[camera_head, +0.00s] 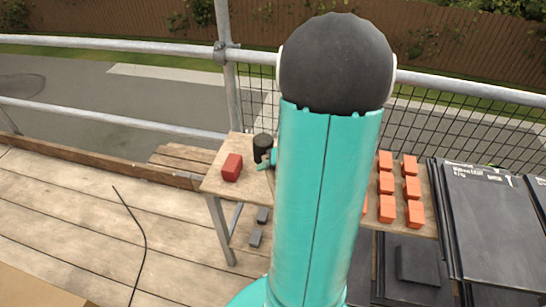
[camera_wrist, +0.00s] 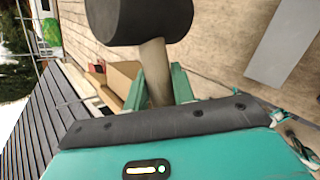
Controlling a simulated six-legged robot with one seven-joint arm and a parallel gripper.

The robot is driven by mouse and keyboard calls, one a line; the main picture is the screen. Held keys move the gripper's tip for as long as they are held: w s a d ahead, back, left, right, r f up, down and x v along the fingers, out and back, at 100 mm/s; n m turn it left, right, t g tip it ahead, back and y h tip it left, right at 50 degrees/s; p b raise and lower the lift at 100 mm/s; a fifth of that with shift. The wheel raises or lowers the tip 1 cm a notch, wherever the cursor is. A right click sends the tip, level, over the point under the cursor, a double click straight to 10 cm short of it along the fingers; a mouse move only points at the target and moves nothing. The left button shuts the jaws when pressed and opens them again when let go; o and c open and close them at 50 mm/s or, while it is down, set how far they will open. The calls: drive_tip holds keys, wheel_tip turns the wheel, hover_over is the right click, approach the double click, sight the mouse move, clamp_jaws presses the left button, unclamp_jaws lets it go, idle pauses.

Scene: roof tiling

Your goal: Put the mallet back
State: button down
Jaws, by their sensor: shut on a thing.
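The mallet has a black cylindrical head (camera_wrist: 140,18) and a pale wooden handle (camera_wrist: 155,72). In the wrist view my gripper (camera_wrist: 158,88) is shut on the handle, one green finger on each side, with the head beyond the fingertips. In the head view a dark cylinder that looks like the mallet head (camera_head: 262,141) shows above the bench, left of my arm. Part of my gripper (camera_head: 266,161) shows beside it. My arm hides most of the gripper. I cannot tell whether the mallet touches the bench.
A red block (camera_head: 232,167) sits on the left end of the wooden bench (camera_head: 215,188). Several orange blocks (camera_head: 386,184) stand on its right part. Dark slabs (camera_head: 495,225) lie at right. A black cable (camera_head: 139,235) crosses the deck. Scaffold rails (camera_head: 115,118) run behind.

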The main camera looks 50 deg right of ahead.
drive_tip(key=s+d+r+m, duration=0.1)
drive_tip(key=s+d, duration=0.2)
drive_tip(key=s, duration=0.2)
drive_tip(key=shift+h, duration=0.4)
drive_tip(key=w+d+f, duration=0.2)
drive_tip(key=w+f, duration=0.1)
drive_tip(key=w+d+f, duration=0.3)
drive_tip(key=w, duration=0.1)
drive_tip(key=w+d+f, duration=0.2)
drive_tip(key=w, duration=0.2)
drive_tip(key=shift+w+d+f, duration=0.15)
drive_tip(key=shift+d+f, duration=0.15)
drive_tip(key=shift+f, duration=0.1)
drive_tip(key=shift+w+d+f, duration=0.1)
drive_tip(key=shift+f, duration=0.1)
drive_tip(key=shift+w+f, duration=0.15)
drive_tip(key=shift+f, duration=1.5)
drive_tip(key=c, duration=1.2)
unclamp_jaws()
drive_tip(key=shift+f, duration=0.15)
drive_tip(key=shift+o, duration=0.2)
